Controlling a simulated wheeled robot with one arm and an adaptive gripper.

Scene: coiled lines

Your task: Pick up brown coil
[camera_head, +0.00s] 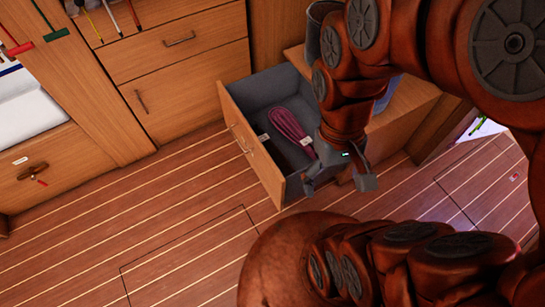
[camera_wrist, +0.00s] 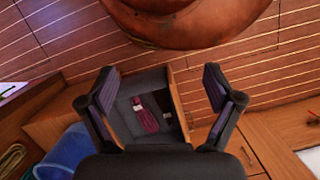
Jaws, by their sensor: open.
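An open wooden drawer (camera_head: 258,165) with a grey inside holds a maroon-pink coil (camera_head: 290,124) with a white tag. A darker, nearly black shape (camera_head: 284,152) lies beside it, perhaps another coil. In the wrist view the maroon coil (camera_wrist: 147,118) shows between my fingers, lower in the drawer. A tan-yellow coil (camera_wrist: 12,158) lies at the lower left of the wrist view, outside the drawer. I cannot tell which is the brown coil. My gripper (camera_head: 338,180) is open and empty above the drawer's right side; its fingers (camera_wrist: 160,85) are spread apart.
A blue container (camera_wrist: 63,155) stands beside the drawer unit in the wrist view. Closed cabinet drawers (camera_head: 180,80) are at the left, with hanging tools above. The striped wooden floor (camera_head: 150,240) in front is clear.

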